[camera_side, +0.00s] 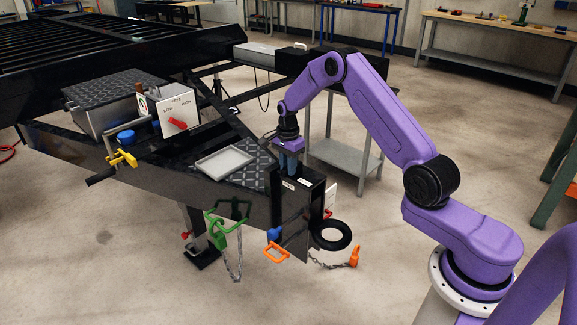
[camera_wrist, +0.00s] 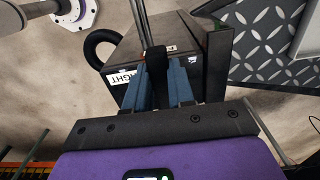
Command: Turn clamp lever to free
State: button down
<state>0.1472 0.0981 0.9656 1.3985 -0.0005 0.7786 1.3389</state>
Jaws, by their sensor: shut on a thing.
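My gripper (camera_side: 289,167) points down onto the top of a black upright coupler box (camera_side: 292,220) at the trailer's front. In the wrist view its blue fingers (camera_wrist: 158,82) are closed on both sides of a dark upright piece, which looks like the clamp lever (camera_wrist: 156,62). In the side view the fingers hide the lever. A white label (camera_wrist: 121,77) ending in "IGHT" lies left of the fingers on the box top. A second, partly hidden label (camera_wrist: 171,48) lies beyond the lever; I cannot read it.
A grey tray (camera_side: 225,161) lies on the tread plate left of the box. Open floor lies front left.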

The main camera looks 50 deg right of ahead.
jog(key=c, duration=1)
grip_release()
jog(key=shift+o, duration=0.2)
jog(key=shift+r, duration=0.1)
notch_tip(320, 180, up, 17)
jog(key=shift+r, duration=0.15)
jog(key=shift+a, duration=0.1)
